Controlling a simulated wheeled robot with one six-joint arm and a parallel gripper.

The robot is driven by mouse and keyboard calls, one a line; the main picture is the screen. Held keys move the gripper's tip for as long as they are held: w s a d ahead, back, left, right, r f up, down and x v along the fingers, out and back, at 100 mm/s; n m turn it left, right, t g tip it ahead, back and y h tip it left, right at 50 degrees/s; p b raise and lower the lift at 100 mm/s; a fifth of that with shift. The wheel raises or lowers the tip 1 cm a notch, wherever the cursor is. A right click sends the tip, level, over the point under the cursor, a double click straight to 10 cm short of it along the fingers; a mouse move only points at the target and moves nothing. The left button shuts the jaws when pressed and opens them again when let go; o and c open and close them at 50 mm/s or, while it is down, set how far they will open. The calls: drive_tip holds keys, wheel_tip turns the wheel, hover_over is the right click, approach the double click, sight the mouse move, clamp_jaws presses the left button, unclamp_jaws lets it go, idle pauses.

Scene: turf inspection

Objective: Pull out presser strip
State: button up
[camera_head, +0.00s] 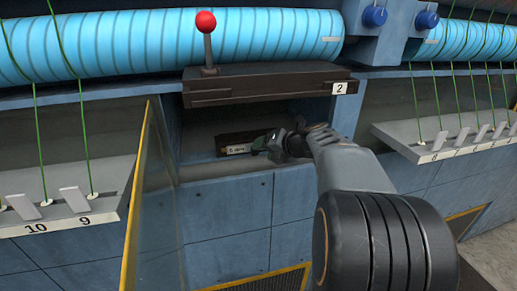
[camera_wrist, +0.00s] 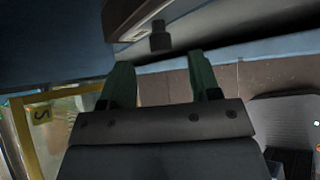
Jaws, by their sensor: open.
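A dark strip-like piece (camera_head: 222,146) with a small pale label lies inside the open recess under the plate marked 2. It looks like the presser strip, though I cannot be sure. My gripper (camera_head: 262,143) reaches into this recess from the right, at the labelled end of the piece, and hides part of it. In the wrist view my gripper's two green fingers (camera_wrist: 160,80) stand apart with nothing between them. A small dark block (camera_wrist: 160,38) shows beyond the fingertips. I cannot tell whether the fingers touch anything.
A dark ledge (camera_head: 260,83) with a red-knobbed lever (camera_head: 206,24) overhangs the recess. A yellow-edged panel (camera_head: 150,200) stands open at the left. Shelves with green threads (camera_head: 70,212) flank both sides. A blue ribbed roll (camera_head: 170,45) runs above.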

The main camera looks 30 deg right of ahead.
drive_tip(key=shift+x, duration=1.95)
clamp_jaws()
drive_tip(key=c, duration=0.7)
unclamp_jaws()
clamp_jaws()
drive_tip(key=shift+s, duration=0.15)
drive_tip(key=shift+s+a+p, duration=0.1)
drive_tip(key=shift+s+a, duration=0.1)
drive_tip(key=shift+s, duration=0.65)
drive_tip(key=shift+s+a+p, duration=0.1)
drive_tip(key=shift+s+a, duration=0.1)
drive_tip(key=shift+s, duration=0.7)
drive_tip(key=shift+s+a+p, duration=0.1)
drive_tip(key=shift+s+a, duration=0.05)
drive_tip(key=shift+s, duration=0.7)
drive_tip(key=shift+s, duration=0.2)
